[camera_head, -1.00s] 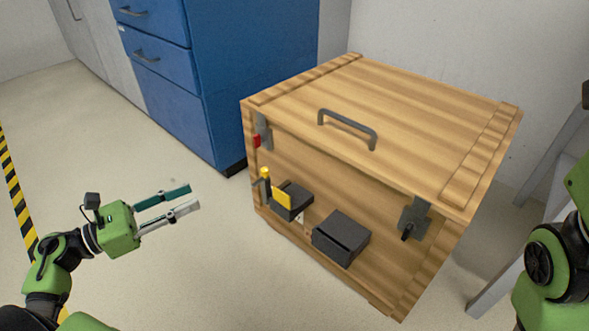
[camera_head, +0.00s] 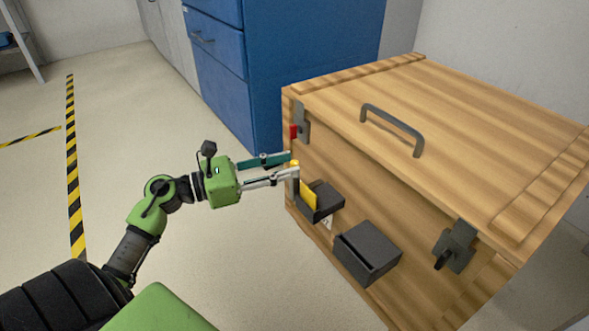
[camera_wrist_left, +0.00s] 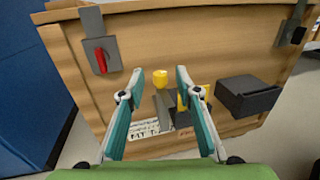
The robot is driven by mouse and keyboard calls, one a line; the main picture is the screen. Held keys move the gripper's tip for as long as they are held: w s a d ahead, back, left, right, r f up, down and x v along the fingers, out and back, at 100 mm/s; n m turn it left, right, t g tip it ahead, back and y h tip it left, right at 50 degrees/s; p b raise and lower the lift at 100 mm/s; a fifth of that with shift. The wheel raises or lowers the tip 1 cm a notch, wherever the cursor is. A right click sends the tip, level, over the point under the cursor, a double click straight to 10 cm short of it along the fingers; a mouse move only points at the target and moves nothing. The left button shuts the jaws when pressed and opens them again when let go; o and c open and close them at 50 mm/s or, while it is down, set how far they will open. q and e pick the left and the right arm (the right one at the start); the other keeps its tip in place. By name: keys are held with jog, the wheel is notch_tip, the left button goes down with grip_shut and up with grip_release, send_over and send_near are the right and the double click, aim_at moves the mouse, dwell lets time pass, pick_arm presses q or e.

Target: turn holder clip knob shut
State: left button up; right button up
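A dark holder (camera_head: 320,200) with a yellow plate (camera_head: 308,194) is fixed low on the front of a wooden crate. A post with a yellow top (camera_head: 295,163) stands at its left; the yellow top also shows in the left wrist view (camera_wrist_left: 160,78). My left gripper (camera_head: 288,165) is open at this post. In the left wrist view the fingertips are spread, with the yellow top between them; I cannot tell whether they touch it. A red lever (camera_wrist_left: 101,59) on a grey plate sits higher at the crate's left corner. My right gripper is out of view.
The wooden crate (camera_head: 460,125) has a grey lid handle (camera_head: 395,128) and a grey latch (camera_head: 454,246) at the right. A black box (camera_head: 367,252) sticks out of its front. Blue drawers (camera_head: 260,60) stand behind. The floor at left is clear.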

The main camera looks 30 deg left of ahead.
pick_arm(q)
jog(key=shift+x, duration=1.45)
